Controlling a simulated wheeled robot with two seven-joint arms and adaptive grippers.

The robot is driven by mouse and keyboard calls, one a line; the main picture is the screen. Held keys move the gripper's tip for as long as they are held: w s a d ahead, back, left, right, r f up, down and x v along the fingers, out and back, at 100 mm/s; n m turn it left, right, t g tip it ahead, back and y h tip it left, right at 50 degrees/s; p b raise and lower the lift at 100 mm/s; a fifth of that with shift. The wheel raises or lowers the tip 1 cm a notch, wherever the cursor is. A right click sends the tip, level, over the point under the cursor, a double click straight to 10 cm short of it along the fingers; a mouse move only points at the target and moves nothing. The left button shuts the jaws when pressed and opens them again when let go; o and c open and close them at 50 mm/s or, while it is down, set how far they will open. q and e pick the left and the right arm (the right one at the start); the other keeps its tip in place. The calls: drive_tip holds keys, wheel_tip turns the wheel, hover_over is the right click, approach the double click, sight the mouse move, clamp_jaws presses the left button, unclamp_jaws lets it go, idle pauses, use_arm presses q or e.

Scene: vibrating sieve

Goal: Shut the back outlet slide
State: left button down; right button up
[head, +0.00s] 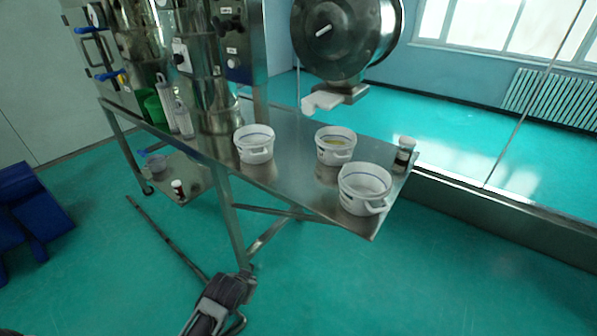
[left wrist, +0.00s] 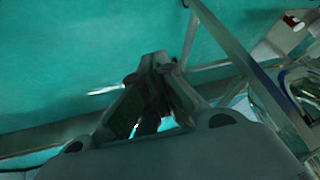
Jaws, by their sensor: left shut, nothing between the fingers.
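The sieve is a round steel drum (head: 340,35) at the top centre in the head view. A white outlet piece (head: 322,101) sticks out to the left from under it, above the table. I cannot tell which part is the back outlet slide or whether it is open. My left gripper (head: 246,276) is low, in front of the steel table and well below its top, far from the drum. It is shut and empty. Its closed fingers (left wrist: 160,62) also show in the left wrist view, with floor beyond. My right gripper is out of view.
The steel table (head: 290,124) carries white buckets (head: 254,145), (head: 335,147) and (head: 365,186), and a small jar (head: 404,150) near its right end. Bottles (head: 182,117) stand at left. A table leg (head: 225,210) rises behind my left gripper. The floor at front right is clear.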

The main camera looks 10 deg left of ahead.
use_arm(q)
drive_tip(key=w+a+r+t+y, duration=0.15)
drive_tip(key=w+r+t, duration=0.3)
drive_tip(key=r, duration=0.45)
drive_tip(key=w+a+r+t+b, duration=0.1)
drive_tip(key=w+a+r+t, duration=0.2)
drive_tip(key=w+r, duration=0.45)
drive_tip(key=w+a+r+t+y, duration=0.1)
drive_tip(key=w+a+r+t, duration=0.25)
drive_tip(key=r, duration=0.65)
drive_tip(key=w+d+r+m+g+h, duration=0.1)
drive_tip(key=d+r+m+g+h, duration=0.2)
drive_tip(key=r+m+h, duration=0.7)
drive_tip(key=w+d+r+m+g+h, duration=0.1)
drive_tip(key=d+r+m+g+h, duration=0.3)
drive_tip(key=m, duration=1.5)
drive_tip(key=shift+d+r+m+g+h, duration=0.3)
drive_tip(key=shift+r+g+h, duration=1.2)
drive_tip(key=shift+r+h, duration=1.45)
drive_tip(key=shift+d+f, duration=0.1)
